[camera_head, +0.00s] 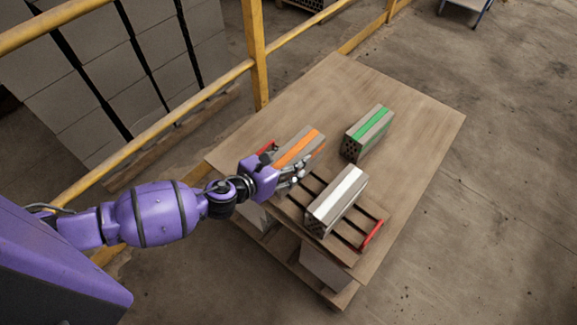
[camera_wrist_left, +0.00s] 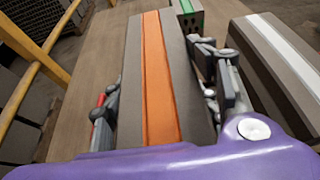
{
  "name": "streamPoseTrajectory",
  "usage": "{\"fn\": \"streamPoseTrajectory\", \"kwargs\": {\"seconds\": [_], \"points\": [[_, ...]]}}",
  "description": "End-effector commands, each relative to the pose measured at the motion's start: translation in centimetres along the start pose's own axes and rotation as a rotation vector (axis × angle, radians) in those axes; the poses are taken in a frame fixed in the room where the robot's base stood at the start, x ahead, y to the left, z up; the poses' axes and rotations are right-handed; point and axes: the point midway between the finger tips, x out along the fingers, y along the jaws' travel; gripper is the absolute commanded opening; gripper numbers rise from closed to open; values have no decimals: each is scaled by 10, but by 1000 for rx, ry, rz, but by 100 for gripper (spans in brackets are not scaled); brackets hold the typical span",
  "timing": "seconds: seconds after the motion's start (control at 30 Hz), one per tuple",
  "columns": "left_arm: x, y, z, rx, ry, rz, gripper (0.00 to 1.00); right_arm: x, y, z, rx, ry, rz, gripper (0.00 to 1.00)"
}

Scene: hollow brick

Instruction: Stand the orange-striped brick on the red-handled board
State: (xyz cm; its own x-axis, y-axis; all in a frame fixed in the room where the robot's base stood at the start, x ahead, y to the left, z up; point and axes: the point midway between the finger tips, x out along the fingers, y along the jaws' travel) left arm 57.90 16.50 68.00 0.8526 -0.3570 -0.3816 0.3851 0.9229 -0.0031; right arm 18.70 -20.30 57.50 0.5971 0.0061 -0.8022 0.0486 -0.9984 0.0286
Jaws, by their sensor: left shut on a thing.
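The orange-striped brick (camera_head: 301,146) is grey-brown with an orange stripe along its top. My left gripper (camera_head: 287,164) is shut on it, with fingers along both long sides in the left wrist view (camera_wrist_left: 158,80). The red-handled board (camera_head: 372,236) has dark bars and lies on the wooden table top. One red handle shows at its near right end, and another shows beside the orange-striped brick. The brick is at the board's far left end; I cannot tell whether it touches the board. My right gripper is not in view.
A white-striped brick (camera_head: 337,200) stands on the board's near right part. A green-striped brick (camera_head: 369,133) stands on the table (camera_head: 420,125) behind it. A yellow railing (camera_head: 256,50) runs along the table's left side. The table's right side is clear.

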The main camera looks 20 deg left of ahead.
Motion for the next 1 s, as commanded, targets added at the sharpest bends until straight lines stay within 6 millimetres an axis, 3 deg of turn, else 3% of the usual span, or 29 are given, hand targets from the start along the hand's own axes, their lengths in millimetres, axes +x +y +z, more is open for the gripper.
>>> {"fn": "streamPoseTrajectory", "kwargs": {"seconds": [0.23,0.63,0.67,0.8,1.0], "points": [[13,2,-29,-2,-2,2,0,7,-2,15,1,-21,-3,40],[15,2,-31,0,-4,1,0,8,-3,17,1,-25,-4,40],[14,2,-34,-1,1,2,56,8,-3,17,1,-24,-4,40],[14,2,-34,0,1,2,75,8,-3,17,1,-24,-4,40],[14,2,-34,0,1,2,76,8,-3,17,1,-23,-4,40]]}}
